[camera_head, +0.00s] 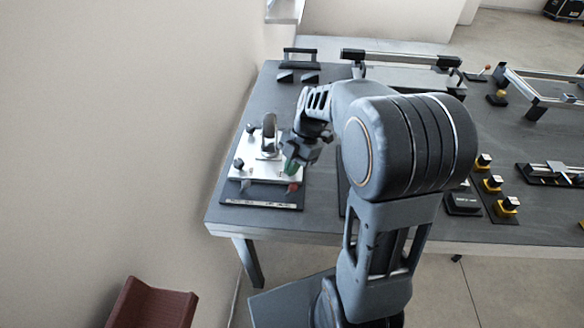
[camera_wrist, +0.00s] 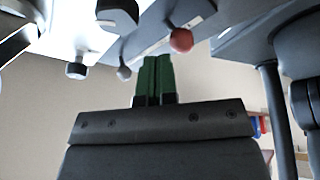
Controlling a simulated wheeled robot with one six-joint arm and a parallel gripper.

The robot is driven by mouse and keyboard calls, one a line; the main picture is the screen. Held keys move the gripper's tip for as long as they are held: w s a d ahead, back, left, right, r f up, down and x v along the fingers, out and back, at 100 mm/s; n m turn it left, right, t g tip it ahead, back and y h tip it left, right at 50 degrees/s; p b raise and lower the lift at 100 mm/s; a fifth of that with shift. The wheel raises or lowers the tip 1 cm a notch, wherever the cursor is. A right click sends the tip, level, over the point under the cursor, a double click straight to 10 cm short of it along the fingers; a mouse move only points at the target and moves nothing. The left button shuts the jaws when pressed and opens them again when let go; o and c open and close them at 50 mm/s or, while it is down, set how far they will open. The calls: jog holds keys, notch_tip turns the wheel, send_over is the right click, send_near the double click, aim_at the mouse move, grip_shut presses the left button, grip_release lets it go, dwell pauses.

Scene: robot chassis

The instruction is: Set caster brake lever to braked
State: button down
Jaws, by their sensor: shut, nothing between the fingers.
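The caster unit is a white plate (camera_head: 262,171) on a dark base at the left end of the table, with an upright grey wheel (camera_head: 269,127) at its back. A red ball knob (camera_head: 293,187) sits at its front right; it also shows in the wrist view (camera_wrist: 181,40). I cannot tell for sure which part is the brake lever. My gripper (camera_head: 290,167) is over the plate's right side, just behind the red knob. Its green fingers (camera_wrist: 155,62) are together and empty, with the red knob close beside their tips in the wrist view. Contact cannot be told.
Black knobs (camera_head: 239,163) stand along the plate's left side. A wall rises close to the table's left edge. Black-and-yellow blocks (camera_head: 493,184) and a metal frame (camera_head: 540,88) stand farther right. The table's front left corner (camera_head: 222,208) is bare.

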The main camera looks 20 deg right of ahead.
jog(key=w+r+p, duration=0.1)
jog(key=w+r, duration=0.1)
jog(key=w, duration=0.1)
jog(key=shift+w+d+r+p, duration=0.1)
jog(key=shift+d+r+p, duration=0.05)
jog(key=shift+r+p, duration=0.25)
jog(key=d+r, duration=0.6)
jog(key=d, duration=0.1)
jog(key=shift+s+r, duration=0.15)
jog(key=shift+s, duration=0.1)
jog(key=s+a+r+m+t+h+p, duration=0.2)
jog(key=s+m, duration=0.4)
jog(key=m, duration=0.5)
jog(key=s+a+r+m+t+h+p, duration=0.2)
jog(key=s+a+m+p, duration=0.3)
jog(key=m, duration=0.7)
jog(key=shift+s+r+m+t+p, duration=0.3)
jog(key=shift+s+r+t+p, duration=0.1)
jog(key=shift+s+t, duration=0.3)
